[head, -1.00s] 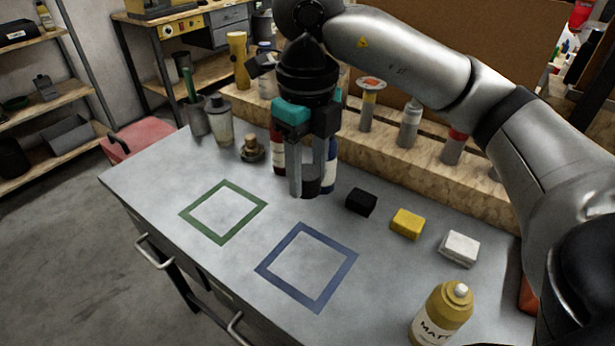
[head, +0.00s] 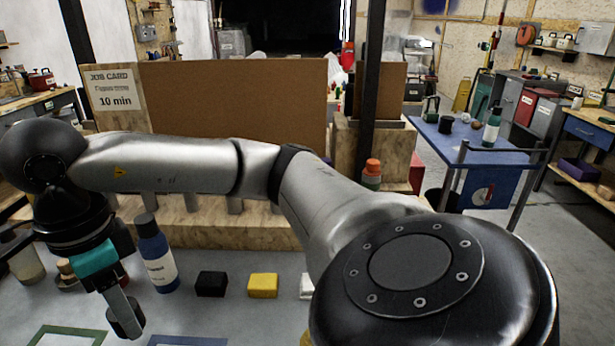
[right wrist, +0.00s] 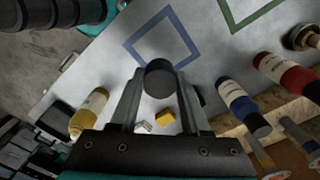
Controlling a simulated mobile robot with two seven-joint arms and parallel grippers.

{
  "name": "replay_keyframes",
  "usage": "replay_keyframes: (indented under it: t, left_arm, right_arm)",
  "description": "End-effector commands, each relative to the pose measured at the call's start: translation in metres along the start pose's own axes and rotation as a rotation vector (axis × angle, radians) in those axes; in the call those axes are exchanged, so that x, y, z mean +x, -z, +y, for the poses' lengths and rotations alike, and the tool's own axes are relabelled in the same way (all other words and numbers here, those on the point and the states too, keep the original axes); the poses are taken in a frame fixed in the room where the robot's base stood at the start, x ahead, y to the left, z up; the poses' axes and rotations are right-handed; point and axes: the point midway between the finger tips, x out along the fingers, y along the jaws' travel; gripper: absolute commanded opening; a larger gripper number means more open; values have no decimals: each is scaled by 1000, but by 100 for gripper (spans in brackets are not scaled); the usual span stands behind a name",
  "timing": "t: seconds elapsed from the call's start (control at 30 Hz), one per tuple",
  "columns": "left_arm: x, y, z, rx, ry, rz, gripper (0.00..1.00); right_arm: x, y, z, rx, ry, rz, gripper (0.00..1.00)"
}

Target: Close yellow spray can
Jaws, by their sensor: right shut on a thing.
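The yellow spray can (right wrist: 88,110) shows at the left in the right wrist view, with a pale nozzle at its top and no cap on it. In the head view I cannot make it out clearly behind my arm. My right gripper (head: 122,300) is at the lower left of the head view, shut on a black cap (head: 128,320). The cap (right wrist: 160,78) sits between the fingertips in the right wrist view, above the bench and apart from the yellow can.
A blue spray can (head: 157,262) stands near the gripper; a red can (right wrist: 290,72) stands beyond it. Black (head: 211,284), yellow (head: 263,285) and white (head: 306,287) blocks lie on the bench, with blue (right wrist: 162,38) and green (right wrist: 248,12) square outlines. A wooden rack (head: 210,228) runs behind.

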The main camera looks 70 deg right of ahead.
Motion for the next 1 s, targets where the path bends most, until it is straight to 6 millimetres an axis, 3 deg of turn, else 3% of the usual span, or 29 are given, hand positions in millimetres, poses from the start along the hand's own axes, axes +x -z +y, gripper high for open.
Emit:
replay_keyframes:
  t: [0.7,1.0]
  left_arm:
    - [0,-1,1,3,-1,-2,50]
    - [0,-2,1,3,-1,-3,50]
  right_arm:
    - [33,-26,17,-1485,0,-2,0]
    - [40,-32,22,-1868,3,-3,0]
